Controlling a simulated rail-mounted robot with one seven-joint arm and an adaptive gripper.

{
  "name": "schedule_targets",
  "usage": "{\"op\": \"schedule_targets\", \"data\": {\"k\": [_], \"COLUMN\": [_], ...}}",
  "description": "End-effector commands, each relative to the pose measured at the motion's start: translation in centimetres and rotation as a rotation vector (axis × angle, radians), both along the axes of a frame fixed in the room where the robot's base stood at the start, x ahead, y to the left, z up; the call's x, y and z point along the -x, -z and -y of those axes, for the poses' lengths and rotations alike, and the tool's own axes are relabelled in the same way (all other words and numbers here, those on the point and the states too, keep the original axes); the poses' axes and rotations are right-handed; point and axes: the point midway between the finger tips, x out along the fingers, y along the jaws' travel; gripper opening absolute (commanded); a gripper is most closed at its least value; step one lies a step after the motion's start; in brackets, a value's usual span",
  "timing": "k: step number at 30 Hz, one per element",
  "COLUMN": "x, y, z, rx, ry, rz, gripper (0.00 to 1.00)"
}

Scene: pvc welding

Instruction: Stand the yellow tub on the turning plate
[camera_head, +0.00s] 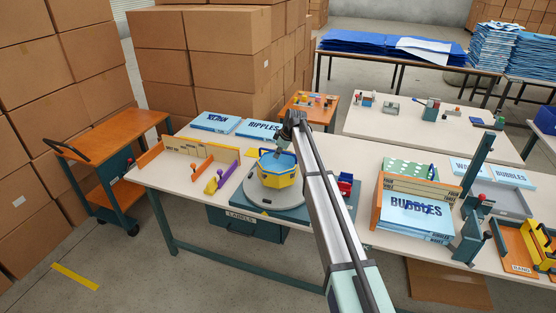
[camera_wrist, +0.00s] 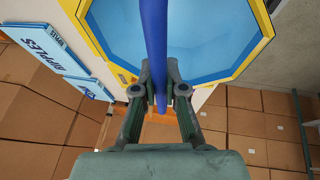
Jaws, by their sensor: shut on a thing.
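The yellow tub (camera_head: 278,178), many-sided with a blue inside, is in the middle of the head view. It looks upright over the round grey turning plate (camera_head: 262,197), which sits on a teal base. I cannot tell whether its bottom touches the plate. My gripper (camera_head: 284,147) is at the tub's top. In the wrist view, my gripper (camera_wrist: 160,93) is shut on the tub's blue handle (camera_wrist: 156,45); the yellow rim and blue inside (camera_wrist: 205,45) fill the top. The turning plate is hidden there.
Left of the plate are a purple-and-yellow tool (camera_head: 215,184) and a low wooden rack (camera_head: 190,147). A small red bin (camera_head: 345,184) stands to the right, before a "BUBBLES" sheet stack (camera_head: 415,212). Flat blue packs (camera_head: 214,122) lie behind. The table's front left is clear.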

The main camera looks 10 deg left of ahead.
Motion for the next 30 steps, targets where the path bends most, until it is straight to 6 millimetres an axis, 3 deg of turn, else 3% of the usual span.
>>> {"op": "schedule_targets", "data": {"k": [11, 22, 24, 25, 30], "x": [0.0, 0.0, 0.0, 0.0, 0.0], "y": [3.9, 4.5, 4.4, 4.4, 4.4], "z": [0.0, 0.0, 0.0, 0.0, 0.0], "rx": [0.000, -0.001, 0.000, 0.000, 0.000], "ry": [0.000, 0.000, 0.000, 0.000, 0.000], "rz": [-0.001, 0.000, 0.000, 0.000, 0.000], "gripper": [0.00, 0.00, 0.28, 0.35, 0.35]}}
